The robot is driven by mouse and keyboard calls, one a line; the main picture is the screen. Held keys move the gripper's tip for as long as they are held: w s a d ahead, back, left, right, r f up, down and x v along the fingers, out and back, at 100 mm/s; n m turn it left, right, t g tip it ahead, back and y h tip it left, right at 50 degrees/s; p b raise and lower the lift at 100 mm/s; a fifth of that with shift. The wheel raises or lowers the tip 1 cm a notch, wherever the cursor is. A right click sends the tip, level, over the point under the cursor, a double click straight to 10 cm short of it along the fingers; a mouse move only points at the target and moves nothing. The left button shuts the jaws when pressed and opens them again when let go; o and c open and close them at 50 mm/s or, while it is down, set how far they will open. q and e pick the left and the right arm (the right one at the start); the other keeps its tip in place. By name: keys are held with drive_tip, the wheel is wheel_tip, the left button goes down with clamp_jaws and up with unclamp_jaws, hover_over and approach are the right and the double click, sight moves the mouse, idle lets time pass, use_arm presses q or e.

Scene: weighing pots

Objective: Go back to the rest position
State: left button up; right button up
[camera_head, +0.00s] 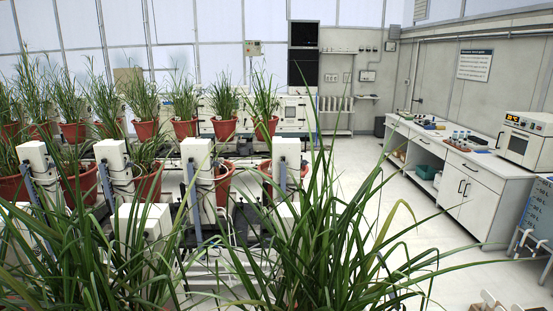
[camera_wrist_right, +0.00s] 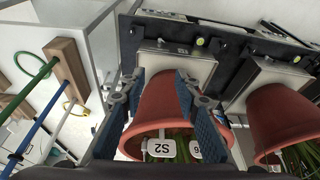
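My right gripper (camera_wrist_right: 160,80) shows in the right wrist view with its two blue-padded fingers spread apart. The wrist picture appears upside down. Neither gripper can be made out in the head view, where long grass leaves (camera_head: 325,235) fill the lower front.
Rows of potted grasses, such as one pot (camera_head: 224,127), stand among white posts (camera_head: 198,165) at left and centre. A white bench (camera_head: 470,185) with an oven (camera_head: 526,138) lines the right wall. Floor (camera_head: 385,215) is clear before the bench. A second pot (camera_wrist_right: 280,115) sits beside the first.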

drive_tip(key=s+d+f+g+b, duration=0.15)
drive_tip(key=f+b, duration=0.25)
drive_tip(key=f, duration=1.4)
drive_tip(key=s+f+b, duration=0.2)
drive_tip(key=f+b, duration=0.2)
drive_tip(key=f, duration=1.4)
drive_tip(key=s+d+f+b, duration=0.1)
drive_tip(key=s+f+b, duration=0.1)
drive_tip(key=s+f, duration=0.6)
drive_tip(key=s+d+f+n+g+b, duration=0.1)
drive_tip(key=s+f+b, duration=0.2)
drive_tip(key=s+f, duration=0.5)
wheel_tip(320, 180, down, 4)
drive_tip(key=shift+s+d+r+h, duration=0.15)
drive_tip(key=shift+s+d+h, duration=0.15)
drive_tip(key=shift+s, duration=0.05)
